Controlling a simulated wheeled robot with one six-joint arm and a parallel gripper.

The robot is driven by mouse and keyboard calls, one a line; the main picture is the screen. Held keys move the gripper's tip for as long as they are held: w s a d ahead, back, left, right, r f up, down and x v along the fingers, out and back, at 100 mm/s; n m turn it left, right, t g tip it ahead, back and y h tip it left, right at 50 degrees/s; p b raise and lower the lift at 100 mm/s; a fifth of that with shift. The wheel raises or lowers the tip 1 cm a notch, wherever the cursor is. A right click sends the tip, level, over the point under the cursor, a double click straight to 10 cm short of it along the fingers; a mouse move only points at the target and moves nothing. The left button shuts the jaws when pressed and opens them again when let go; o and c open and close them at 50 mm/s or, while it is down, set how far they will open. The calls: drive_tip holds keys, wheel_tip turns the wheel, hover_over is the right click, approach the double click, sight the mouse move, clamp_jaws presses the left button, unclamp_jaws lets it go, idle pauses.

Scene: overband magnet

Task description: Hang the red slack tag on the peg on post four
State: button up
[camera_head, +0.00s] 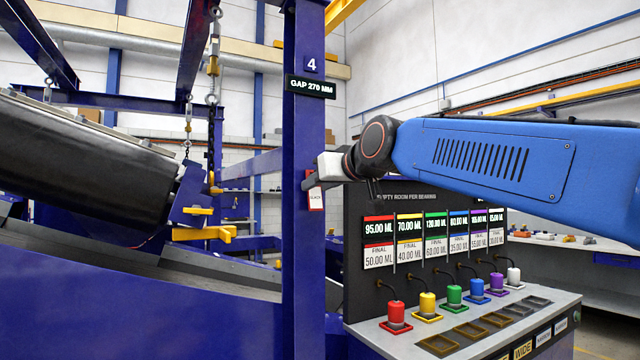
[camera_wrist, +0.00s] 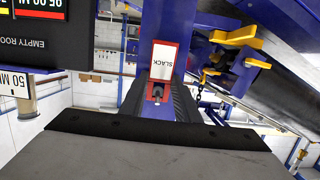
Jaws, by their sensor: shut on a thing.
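The red slack tag (camera_wrist: 163,60) has a white face reading "SLACK" and sits between the two dark fingers of my gripper (camera_wrist: 160,95) in the wrist view. In the head view the tag (camera_head: 315,199) hangs below my gripper (camera_head: 308,183), which is shut on it right beside the blue post four (camera_head: 303,130). The post bears a "4" plate (camera_head: 311,65) and a "GAP 270 MM" sign. A small grey round part shows at the tag's edge between the fingers. I cannot tell whether it is the peg, nor whether the tag touches it.
A dark panel (camera_head: 360,250) with coloured readouts stands right of the post, over a bench (camera_head: 400,340) with several coloured plugs. A chain (camera_head: 211,120) and a yellow bracket (camera_head: 205,233) are left of the post, near a large dark cylinder (camera_head: 90,150).

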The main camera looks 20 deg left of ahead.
idle(0.4)
drive_tip(key=o, duration=1.1)
drive_tip(key=v, duration=1.7)
drive_tip(key=shift+s, duration=0.25)
drive_tip(key=s+d+f+m+g+h, duration=0.15)
drive_tip(key=d+f+m+h, duration=0.5)
drive_tip(key=d+f, duration=2.15)
drive_tip(key=s+d+f+m+g+h, duration=0.1)
drive_tip(key=s+d+f, duration=0.4)
drive_tip(key=f, duration=0.4)
drive_tip(key=s+d+f+m+g+h, duration=0.1)
drive_tip(key=s+d+f+h, duration=0.1)
drive_tip(key=s+d+f, duration=0.3)
drive_tip(key=s+d+f+m+g+h, duration=0.1)
drive_tip(key=s+d+f, duration=0.4)
drive_tip(key=f, duration=0.8)
drive_tip(key=s+h, duration=0.1)
drive_tip(key=s, duration=0.2)
drive_tip(key=shift+d+f+g, duration=0.15)
drive_tip(key=shift+f+g, duration=0.05)
drive_tip(key=shift+g, duration=0.15)
drive_tip(key=shift+h, duration=0.25)
